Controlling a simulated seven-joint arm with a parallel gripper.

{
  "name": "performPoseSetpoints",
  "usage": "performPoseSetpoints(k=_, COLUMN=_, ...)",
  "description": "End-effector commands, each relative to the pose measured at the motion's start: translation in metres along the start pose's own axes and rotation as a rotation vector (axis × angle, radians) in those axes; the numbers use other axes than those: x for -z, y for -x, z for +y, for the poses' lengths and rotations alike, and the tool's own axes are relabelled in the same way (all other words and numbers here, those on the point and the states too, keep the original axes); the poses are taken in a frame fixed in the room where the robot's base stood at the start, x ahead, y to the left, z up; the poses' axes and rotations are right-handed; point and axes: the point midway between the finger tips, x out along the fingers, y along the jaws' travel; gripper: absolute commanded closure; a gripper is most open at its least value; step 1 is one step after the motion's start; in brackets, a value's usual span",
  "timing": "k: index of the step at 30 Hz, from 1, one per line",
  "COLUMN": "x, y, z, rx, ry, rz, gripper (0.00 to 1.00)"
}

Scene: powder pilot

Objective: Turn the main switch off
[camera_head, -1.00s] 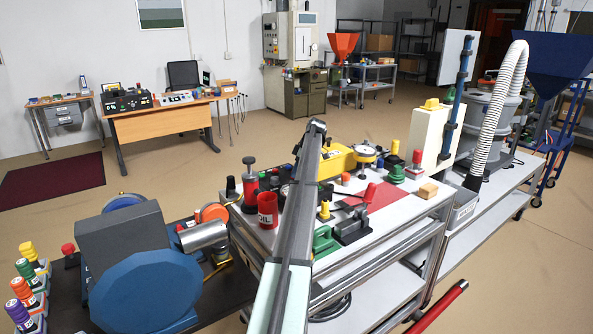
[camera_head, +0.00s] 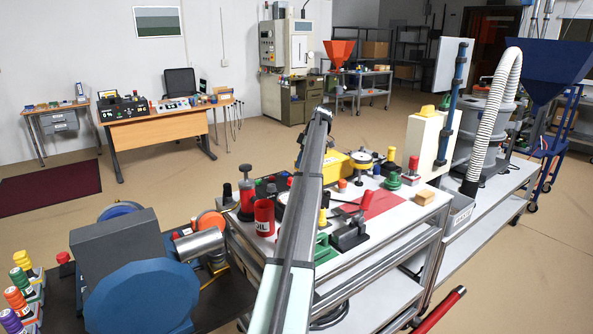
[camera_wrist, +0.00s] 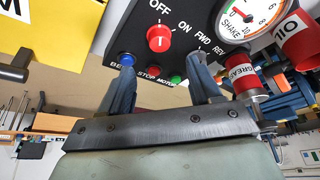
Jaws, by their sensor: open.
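The main switch is a red round knob (camera_wrist: 159,38) on a black control panel (camera_wrist: 130,30) in the wrist view. OFF is printed at its left and ON at its right; its pale mark stands roughly upright in the picture. My gripper (camera_wrist: 162,62) is open, its two fingers spread below the knob with nothing between them. The fingers overlap the panel's lower edge, and I cannot tell whether they touch it. In the head view my arm hides the knob and the gripper.
Beside the switch are a dial gauge (camera_wrist: 252,14), a red grease can (camera_wrist: 240,75) and an oil can (camera_wrist: 297,38). A yellow case (camera_wrist: 50,35) is at left.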

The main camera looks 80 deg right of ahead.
Motion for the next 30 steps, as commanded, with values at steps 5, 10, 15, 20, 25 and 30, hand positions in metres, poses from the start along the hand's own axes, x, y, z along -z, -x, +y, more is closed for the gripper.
performPoseSetpoints(k=5, x=-0.001, y=0.030, z=0.001, rx=-0.002, ry=0.000, rz=0.000, gripper=0.37)
performPoseSetpoints(k=10, x=-0.001, y=0.044, z=0.001, rx=0.000, ry=0.000, rz=0.000, gripper=0.37)
performPoseSetpoints(k=15, x=0.000, y=0.050, z=0.000, rx=0.000, ry=0.000, rz=0.000, gripper=0.37)
performPoseSetpoints(k=20, x=0.000, y=0.050, z=0.000, rx=0.000, ry=0.000, rz=0.000, gripper=0.37)
performPoseSetpoints(k=25, x=0.000, y=0.050, z=0.000, rx=0.000, ry=0.000, rz=0.000, gripper=0.37)
performPoseSetpoints(k=30, x=0.000, y=0.050, z=0.000, rx=0.000, ry=0.000, rz=0.000, gripper=0.37)
